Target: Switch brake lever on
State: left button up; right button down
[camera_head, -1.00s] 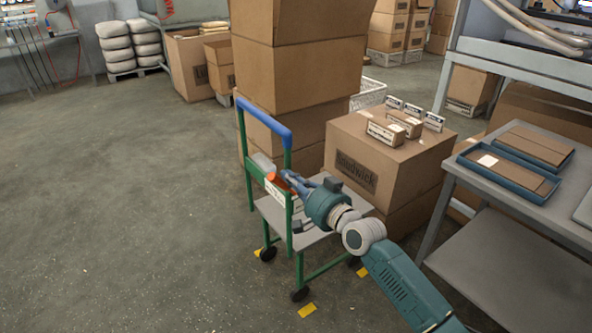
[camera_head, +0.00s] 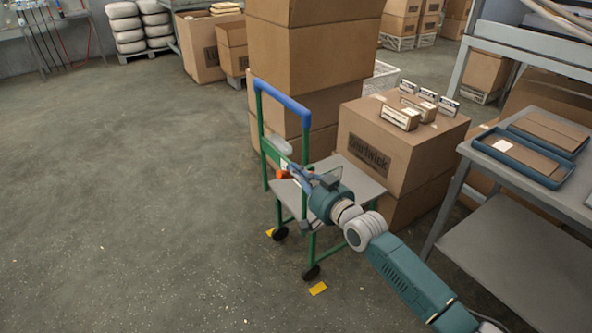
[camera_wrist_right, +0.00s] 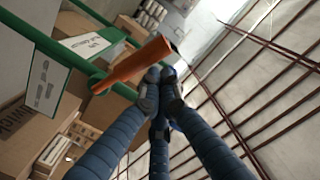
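The brake lever (camera_head: 283,174) is a small orange handle on the green-framed cart (camera_head: 262,135), below its blue push bar. In the right wrist view the orange lever (camera_wrist_right: 135,63) lies slantwise across the upper middle, beside a green tube. My right gripper (camera_head: 295,166) is at the lever, reaching in from the right. In the right wrist view its blue fingers (camera_wrist_right: 159,76) converge, tips close together at the near side of the lever. Whether they touch it I cannot tell. No lever is between the fingers. My left gripper is not in view.
A large carton (camera_head: 395,150) with small boxes on top stands right behind the cart, and stacked cartons (camera_head: 312,50) rise behind it. A grey table (camera_head: 500,155) with blue trays is at the right. Open floor (camera_head: 120,200) lies to the left.

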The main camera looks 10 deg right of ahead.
dwell(0.3)
jog(key=v, duration=1.2)
jog(key=shift+f, duration=0.1)
